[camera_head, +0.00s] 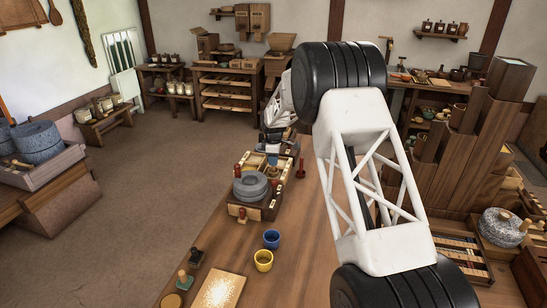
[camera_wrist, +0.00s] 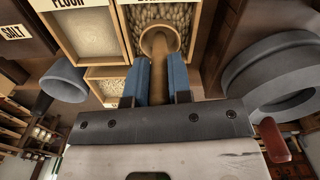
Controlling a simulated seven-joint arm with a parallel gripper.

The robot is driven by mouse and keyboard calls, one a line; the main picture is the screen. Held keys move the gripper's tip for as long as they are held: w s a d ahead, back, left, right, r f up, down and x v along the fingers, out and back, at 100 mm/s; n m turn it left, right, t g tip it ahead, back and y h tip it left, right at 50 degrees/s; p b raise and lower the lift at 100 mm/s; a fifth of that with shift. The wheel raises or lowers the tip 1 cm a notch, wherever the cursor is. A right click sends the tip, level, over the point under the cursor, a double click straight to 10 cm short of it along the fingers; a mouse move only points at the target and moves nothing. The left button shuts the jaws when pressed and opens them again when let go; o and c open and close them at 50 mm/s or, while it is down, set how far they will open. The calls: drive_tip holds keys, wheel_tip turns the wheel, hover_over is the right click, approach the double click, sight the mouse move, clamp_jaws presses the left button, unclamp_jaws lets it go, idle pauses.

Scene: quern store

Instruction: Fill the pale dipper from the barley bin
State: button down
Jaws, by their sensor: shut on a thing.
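In the wrist view my gripper (camera_wrist: 158,70) is shut on the brown handle of the dipper (camera_wrist: 160,42), between two blue fingers. The dipper's round cup points away from me and overlaps the wooden bin of pale grain (camera_wrist: 150,14) at the top of the picture. The bin's label is cut off by the picture edge. I cannot tell whether the cup touches the grain or holds any. In the head view my gripper is small and dark near the bin box (camera_head: 253,161), and I cannot make out the dipper there.
The grey stone quern (camera_wrist: 282,78) is close on the right. In the head view a blue cup (camera_head: 271,239) and a yellow cup (camera_head: 263,260) stand nearer on the table.

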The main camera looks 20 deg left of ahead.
drive_tip(key=shift+f, duration=1.9)
idle(0.4)
drive_tip(key=shift+r, duration=4)
